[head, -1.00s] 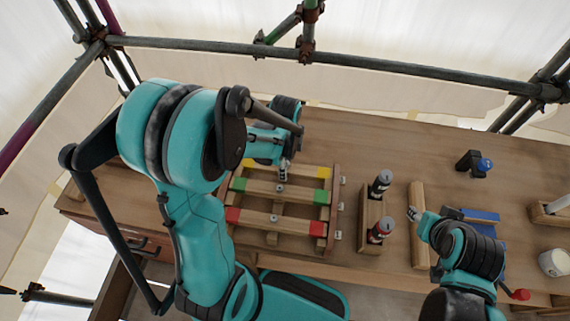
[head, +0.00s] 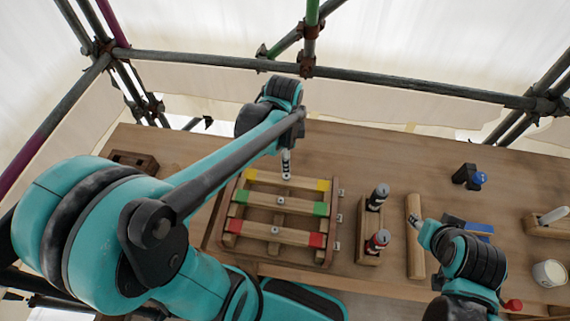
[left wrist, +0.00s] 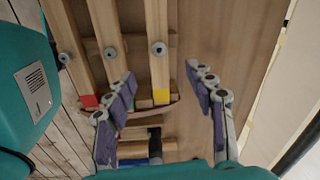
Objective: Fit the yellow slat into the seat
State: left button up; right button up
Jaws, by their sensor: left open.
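The yellow slat (head: 290,181), a wooden bar with yellow ends, lies across the far part of a wooden frame (head: 332,220). In the left wrist view the yellow slat (left wrist: 157,25) shows a round metal knob and one yellow end. My left gripper (head: 286,172) is over the far side of the slat, near its middle. In the left wrist view my left gripper (left wrist: 160,75) is open and empty, its fingers apart on either side of the slat's image. Whether the slat is fully down in its seat cannot be told. My right gripper (head: 416,221) is beside a wooden bar (head: 415,255); its jaws are unclear.
A green-ended slat (head: 275,202) and a red-ended slat (head: 270,231) lie nearer on the frame. A wooden holder (head: 368,247) with two dark cylinders stands right of it. A blue-topped item (head: 480,179), a white cup (head: 549,272) and free table are farther right.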

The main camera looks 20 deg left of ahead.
pick_arm(q)
jog(key=s+d+r+n+t, duration=0.2)
jog(key=s+r+n+t, duration=0.3)
jog(key=n, duration=0.8)
jog(key=shift+s+d+t, duration=0.35)
jog(key=shift+s+t, duration=0.35)
jog(key=shift+s, duration=0.4)
pick_arm(e)
jog(key=shift+s, duration=0.1)
pick_arm(q)
jog(key=shift+s, duration=0.1)
pick_arm(e)
jog(key=shift+s, duration=0.1)
